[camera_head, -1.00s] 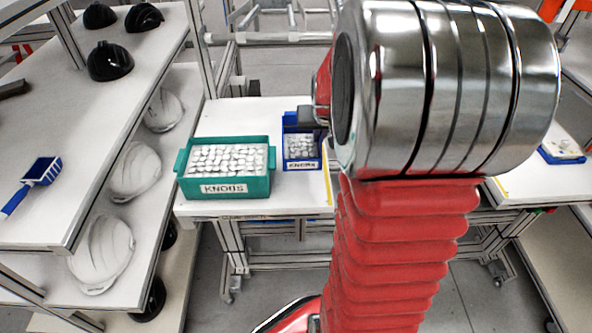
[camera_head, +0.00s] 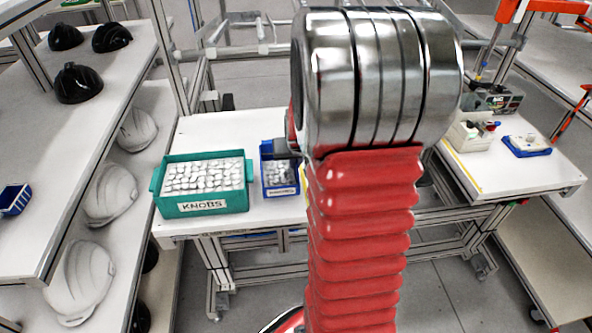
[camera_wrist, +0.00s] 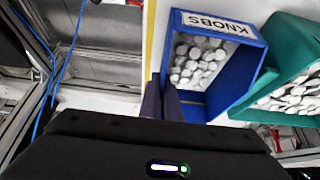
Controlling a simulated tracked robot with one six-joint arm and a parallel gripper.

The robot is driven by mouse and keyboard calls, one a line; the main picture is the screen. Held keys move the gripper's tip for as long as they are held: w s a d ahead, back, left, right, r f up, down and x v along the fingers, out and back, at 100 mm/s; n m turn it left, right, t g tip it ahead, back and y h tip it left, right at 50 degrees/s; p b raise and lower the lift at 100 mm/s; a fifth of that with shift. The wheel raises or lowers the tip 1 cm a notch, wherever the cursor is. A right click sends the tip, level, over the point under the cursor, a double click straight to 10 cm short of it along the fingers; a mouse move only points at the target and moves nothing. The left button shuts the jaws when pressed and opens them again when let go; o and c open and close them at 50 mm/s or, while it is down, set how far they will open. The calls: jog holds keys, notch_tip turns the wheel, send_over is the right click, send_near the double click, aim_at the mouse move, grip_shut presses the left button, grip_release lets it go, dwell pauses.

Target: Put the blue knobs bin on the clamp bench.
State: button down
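The blue knobs bin (camera_head: 279,190), full of white knobs, stands at the right of the larger green knobs bin (camera_head: 203,206) on a white bench (camera_head: 215,124). It also shows in the wrist view (camera_wrist: 236,62), its label toward the top. My gripper (camera_wrist: 161,82) has its two dark fingers close together at the bin's side wall, seemingly one on each side. In the head view my gripper (camera_head: 283,149) is partly hidden behind my arm. Another white bench (camera_head: 510,172) stands at the right; no label shows whether it is the clamp bench.
The right bench carries a beige bin (camera_head: 470,132), a blue tray (camera_head: 526,146) and a dark boxy device (camera_head: 492,99). Its front part is clear. Shelving at the left holds black helmet shells (camera_head: 78,84) and white shells (camera_head: 78,283).

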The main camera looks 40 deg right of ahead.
aim_at(295, 175)
jog(key=shift+f, duration=0.1)
jog(key=shift+f, duration=1.75)
jog(key=shift+f, duration=0.15)
jog(key=c, duration=2)
grip_release()
jog(key=shift+v, duration=6.15)
